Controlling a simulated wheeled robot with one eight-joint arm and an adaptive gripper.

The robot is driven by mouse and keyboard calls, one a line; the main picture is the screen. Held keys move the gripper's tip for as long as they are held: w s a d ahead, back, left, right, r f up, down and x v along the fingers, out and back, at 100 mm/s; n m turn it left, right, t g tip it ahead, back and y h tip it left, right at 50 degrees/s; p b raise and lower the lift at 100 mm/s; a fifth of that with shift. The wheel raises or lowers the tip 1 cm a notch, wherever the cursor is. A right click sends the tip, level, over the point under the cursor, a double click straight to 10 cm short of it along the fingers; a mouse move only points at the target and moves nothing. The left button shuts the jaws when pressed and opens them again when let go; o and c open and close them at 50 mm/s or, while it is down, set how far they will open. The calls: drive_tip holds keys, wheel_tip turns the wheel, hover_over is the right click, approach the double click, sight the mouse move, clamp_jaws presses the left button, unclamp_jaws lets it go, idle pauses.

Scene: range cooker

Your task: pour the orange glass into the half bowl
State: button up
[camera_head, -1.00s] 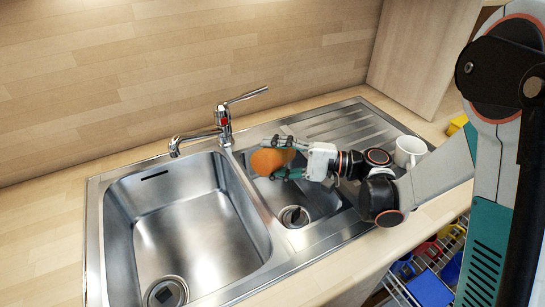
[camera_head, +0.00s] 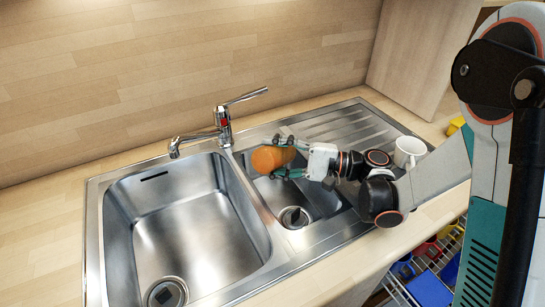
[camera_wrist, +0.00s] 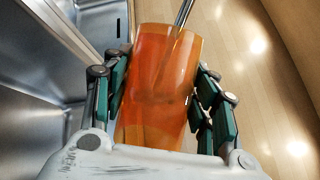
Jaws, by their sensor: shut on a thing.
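The orange glass (camera_head: 265,160) is translucent and held in the air above the half bowl (camera_head: 276,196), the small right-hand basin with a drain. It lies strongly tilted, close to sideways, with one end toward the left. My gripper (camera_head: 281,157) comes from the right and is shut around the glass. In the wrist view the glass (camera_wrist: 152,95) sits between the two fingers of my gripper (camera_wrist: 158,100). I cannot tell whether anything is in it or flowing out.
The large main basin (camera_head: 185,225) is to the left. The chrome tap (camera_head: 223,122) stands behind the bowls, its spout to the left. A white mug (camera_head: 408,150) stands at the right beside the ribbed drainboard (camera_head: 350,125). Coloured items lie on a wire rack lower right.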

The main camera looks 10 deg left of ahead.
drive_tip(key=shift+w+r+m, duration=0.1)
drive_tip(key=shift+m, duration=0.2)
idle(1.7)
